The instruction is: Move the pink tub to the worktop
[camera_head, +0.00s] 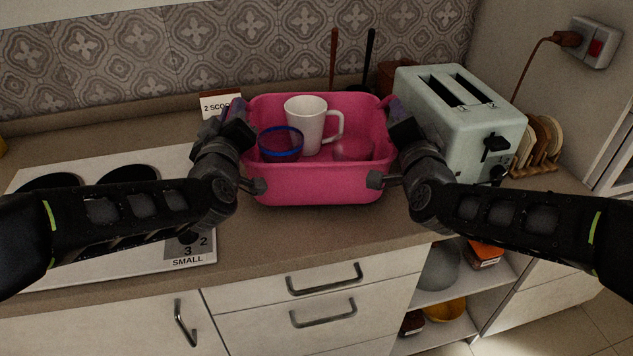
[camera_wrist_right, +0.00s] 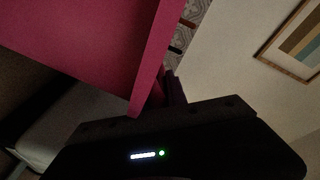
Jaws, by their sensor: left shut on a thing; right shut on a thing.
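The pink tub (camera_head: 318,188) is upright and level at the middle of the head view, over the worktop (camera_head: 325,228). I cannot tell whether its base touches the worktop. It holds a white mug (camera_head: 306,122), a dark blue-rimmed bowl (camera_head: 281,143) and a pinkish rounded thing (camera_head: 352,149). My left gripper (camera_head: 246,147) is shut on the tub's left end. My right gripper (camera_head: 387,143) is shut on its right end. The right wrist view shows the tub's pink wall (camera_wrist_right: 85,45) close up; the fingertips there are mostly dark.
A pale green toaster (camera_head: 460,112) stands close to the tub's right, beside a wooden rack with round slices (camera_head: 540,145). A white hob (camera_head: 110,210) lies to the left. A small sign (camera_head: 220,103) stands behind the tub. Worktop in front of the tub is clear; drawers (camera_head: 310,305) lie below.

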